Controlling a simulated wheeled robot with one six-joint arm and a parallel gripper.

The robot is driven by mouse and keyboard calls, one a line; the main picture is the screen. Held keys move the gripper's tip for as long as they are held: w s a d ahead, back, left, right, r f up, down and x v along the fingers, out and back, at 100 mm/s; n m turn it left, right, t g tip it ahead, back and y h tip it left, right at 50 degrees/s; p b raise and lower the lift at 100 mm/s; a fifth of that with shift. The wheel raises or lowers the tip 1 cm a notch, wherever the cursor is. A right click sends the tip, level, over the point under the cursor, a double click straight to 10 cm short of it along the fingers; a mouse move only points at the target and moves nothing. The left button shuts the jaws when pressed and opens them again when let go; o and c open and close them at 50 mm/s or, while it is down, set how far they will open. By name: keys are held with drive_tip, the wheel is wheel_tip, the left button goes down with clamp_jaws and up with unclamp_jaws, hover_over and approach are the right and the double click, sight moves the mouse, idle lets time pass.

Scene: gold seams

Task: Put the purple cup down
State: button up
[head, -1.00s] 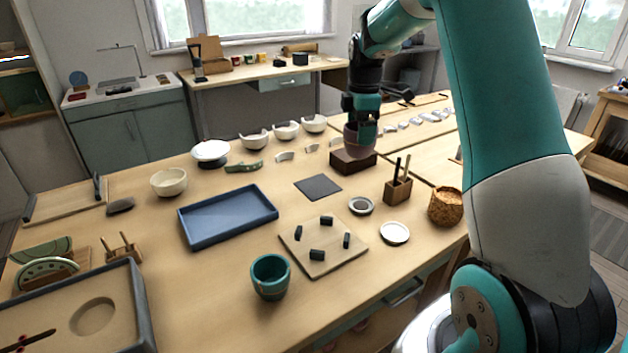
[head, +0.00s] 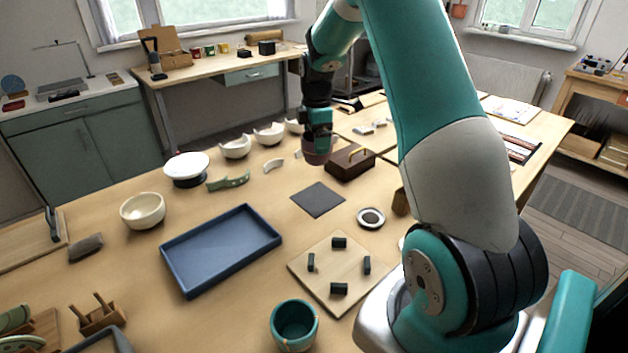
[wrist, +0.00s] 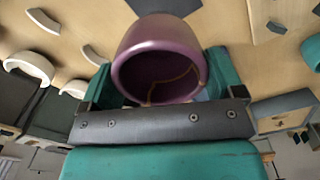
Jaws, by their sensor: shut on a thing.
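The purple cup (head: 316,157) is in my gripper (head: 318,141), above the table near the left side of a dark brown box (head: 352,166). In the wrist view the cup (wrist: 152,38) sits between the two teal fingers of my gripper (wrist: 162,78). Its open mouth faces the camera, and a thin gold seam runs inside. My gripper is shut on it. A dark grey square mat (head: 318,199) lies on the table, nearer the robot than the cup. The cup's underside and the gap below it are hard to make out.
A blue tray (head: 222,249), a wooden board with black blocks (head: 322,270) and a teal cup (head: 294,325) stand nearer. Cream broken bowls (head: 270,134) line the far side. A small round dish (head: 371,217) is right of the mat. The mat is bare.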

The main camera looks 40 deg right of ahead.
wheel_tip(320, 180, down, 13)
drive_tip(key=shift+p, duration=0.8)
drive_tip(key=shift+f, duration=0.15)
drive_tip(key=o, duration=0.6)
drive_tip(key=shift+o, duration=0.2)
wheel_tip(320, 180, up, 12)
drive_tip(key=shift+f+b, duration=0.1)
drive_tip(key=shift+b, duration=1.05)
drive_tip(key=s+a+r+m+y, duration=0.1)
drive_tip(key=s+a+r, duration=0.25)
drive_tip(key=a, duration=0.55)
drive_tip(key=s+a+r+m+t, duration=0.1)
drive_tip(key=s+a+r, duration=0.25)
drive_tip(key=a, duration=0.45)
drive_tip(key=s+a+r+m+y, duration=0.1)
drive_tip(key=s+a+r, duration=0.1)
drive_tip(key=a+r, duration=0.5)
drive_tip(key=s+a+m+y, duration=0.1)
drive_tip(key=s+a, duration=0.5)
drive_tip(key=s, duration=0.3)
drive_tip(key=s+a+m+g+y, duration=0.1)
drive_tip(key=s+a, duration=0.6)
drive_tip(key=s, duration=0.2)
drive_tip(key=shift+s, duration=0.35)
